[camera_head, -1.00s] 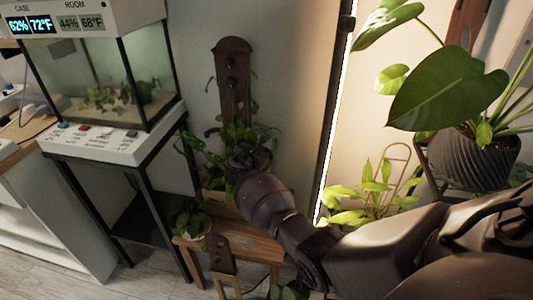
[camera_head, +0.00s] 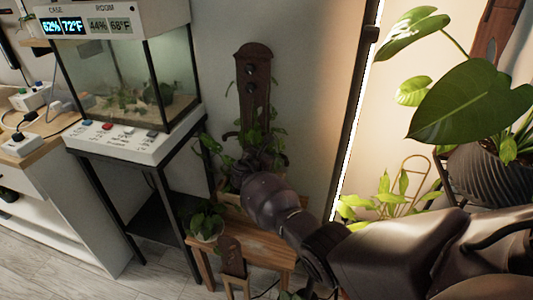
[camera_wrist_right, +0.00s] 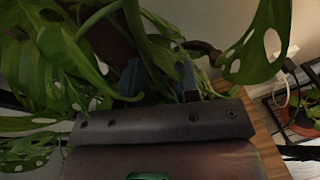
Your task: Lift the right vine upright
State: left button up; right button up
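A leafy vine (camera_head: 270,140) with holed leaves grows around a dark brown upright board (camera_head: 253,85) above a wooden bench (camera_head: 250,240). My right gripper (camera_wrist_right: 158,80) is among its leaves, in front of the board's lower part. In the right wrist view, its two bluish fingers stand apart with a thick green stem (camera_wrist_right: 137,25) passing between them. A firm grip on the stem does not show. Holed leaves (camera_wrist_right: 65,55) crowd the left side and partly cover the fingers. In the head view my own wrist hides the fingertips. My left gripper is out of view.
A glass terrarium (camera_head: 130,75) on a black-legged stand is at the left. A small potted plant (camera_head: 207,222) sits on the bench. A lit vertical strip (camera_head: 357,120) and a large-leaved plant in a ribbed dark pot (camera_head: 480,175) are at the right.

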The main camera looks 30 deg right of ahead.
jog(key=shift+o, duration=0.4)
jog(key=shift+r, duration=0.1)
jog(key=p+v, duration=0.3)
jog(key=v, duration=0.7)
jog(key=shift+s+a, duration=0.2)
jog(key=shift+a, duration=0.15)
